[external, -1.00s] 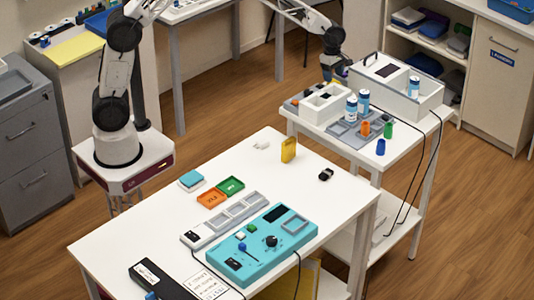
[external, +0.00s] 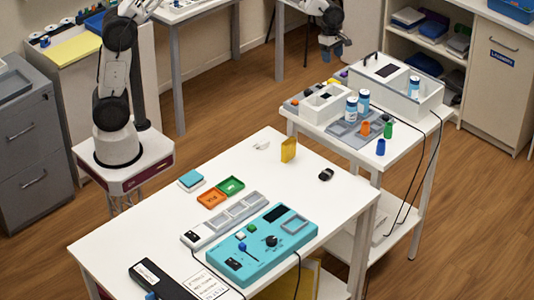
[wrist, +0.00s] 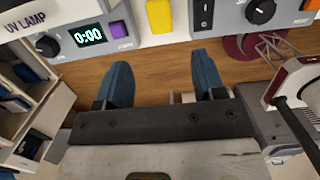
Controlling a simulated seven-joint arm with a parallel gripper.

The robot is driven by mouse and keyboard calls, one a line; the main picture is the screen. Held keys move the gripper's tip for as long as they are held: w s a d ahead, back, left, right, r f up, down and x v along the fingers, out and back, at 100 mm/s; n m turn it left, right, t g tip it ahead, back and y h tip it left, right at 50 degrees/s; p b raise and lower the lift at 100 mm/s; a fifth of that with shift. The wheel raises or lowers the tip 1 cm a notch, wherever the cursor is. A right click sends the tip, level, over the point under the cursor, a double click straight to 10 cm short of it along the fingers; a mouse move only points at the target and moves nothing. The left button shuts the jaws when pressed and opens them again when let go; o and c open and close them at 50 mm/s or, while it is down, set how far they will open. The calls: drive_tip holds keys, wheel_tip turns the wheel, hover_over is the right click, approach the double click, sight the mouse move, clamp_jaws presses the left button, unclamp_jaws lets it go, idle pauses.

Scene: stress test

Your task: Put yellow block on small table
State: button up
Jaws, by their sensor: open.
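In the external view a small yellow spot (external: 333,81) at the back left edge of the smaller white table (external: 383,160) looks like this block. Another upright yellow piece (external: 288,150) stands on the larger front table. My gripper (external: 333,50) is open and empty, behind and above the back edge of the smaller table. Its two blue fingers (wrist: 158,80) are apart, with only wood floor between them, and clear of the yellow block.
The smaller table carries a white open box (external: 425,105), bottles (external: 363,101), a grey tray (external: 345,128) and coloured cups (external: 388,130). The larger table (external: 150,232) holds a turquoise device (external: 260,262) and small trays (external: 212,197). Open floor lies behind the smaller table.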

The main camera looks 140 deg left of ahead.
drive_tip(key=shift+d, duration=0.1)
idle(0.7)
drive_tip(key=w+d+r+m, duration=0.2)
drive_tip(key=d+r+m, duration=0.2)
drive_tip(key=d, duration=0.6)
drive_tip(key=w+d+r+m, duration=0.3)
drive_tip(key=d+r+m, duration=0.1)
drive_tip(key=d, duration=0.6)
drive_tip(key=w+d+r+m, duration=0.2)
drive_tip(key=d+r+m, duration=0.15)
drive_tip(key=d, duration=0.75)
drive_tip(key=s+d+r+m, duration=0.15)
drive_tip(key=d+m, duration=0.25)
drive_tip(key=d, duration=0.6)
drive_tip(key=s+d+r+m, duration=0.1)
drive_tip(key=s+d+m, duration=0.3)
drive_tip(key=d, duration=0.6)
drive_tip(key=s+d+f+m, duration=0.1)
drive_tip(key=s+d+m, duration=0.7)
drive_tip(key=d, duration=0.3)
drive_tip(key=s+d+f+m+t, duration=0.1)
drive_tip(key=s+d+f+m, duration=0.1)
drive_tip(key=s+d+m, duration=0.6)
drive_tip(key=s+d, duration=0.3)
drive_tip(key=shift+s+f+m, duration=0.3)
drive_tip(key=shift+m, duration=0.05)
